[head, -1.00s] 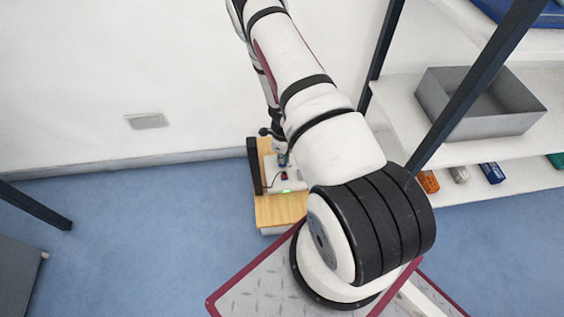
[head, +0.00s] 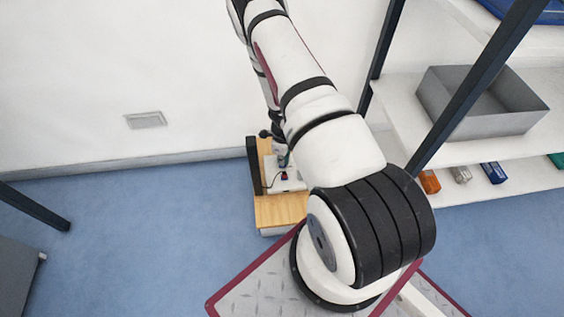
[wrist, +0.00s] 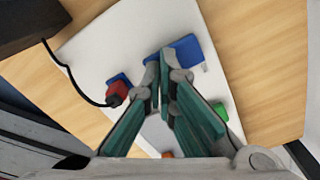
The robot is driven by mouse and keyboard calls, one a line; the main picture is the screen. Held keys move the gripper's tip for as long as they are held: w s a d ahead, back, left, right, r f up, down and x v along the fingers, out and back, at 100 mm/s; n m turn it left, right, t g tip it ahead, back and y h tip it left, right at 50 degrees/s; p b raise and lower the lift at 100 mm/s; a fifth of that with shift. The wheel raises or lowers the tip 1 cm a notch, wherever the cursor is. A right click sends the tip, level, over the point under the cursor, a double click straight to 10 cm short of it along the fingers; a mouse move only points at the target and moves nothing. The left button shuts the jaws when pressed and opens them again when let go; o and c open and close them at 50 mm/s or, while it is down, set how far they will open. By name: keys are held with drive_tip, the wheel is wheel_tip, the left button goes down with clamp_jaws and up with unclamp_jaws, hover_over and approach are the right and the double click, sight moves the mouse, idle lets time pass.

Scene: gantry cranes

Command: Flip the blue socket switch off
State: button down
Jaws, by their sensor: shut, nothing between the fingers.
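A white panel (wrist: 105,45) lies on a wooden board (wrist: 250,50) in the wrist view; the panel also shows in the head view (head: 291,184). A blue socket part (wrist: 188,50) is on the panel just beyond my fingertips. A second blue part (wrist: 120,79) at the left has a red plug (wrist: 117,93) with a black cable. My gripper (wrist: 163,72) is shut and empty, its teal fingers together at the near edge of the blue part. Whether they touch it, and the switch's position, I cannot tell. A green piece (wrist: 219,111) sits right of the fingers, looking unlit.
A dark block (wrist: 28,22) stands at the board's left side. In the head view, a white shelf (head: 395,105) with a grey bin (head: 470,125) and a dark post (head: 470,90) stand to the right.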

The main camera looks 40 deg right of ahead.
drive_tip(key=shift+r+p, duration=2.5)
drive_tip(key=shift+r, duration=1)
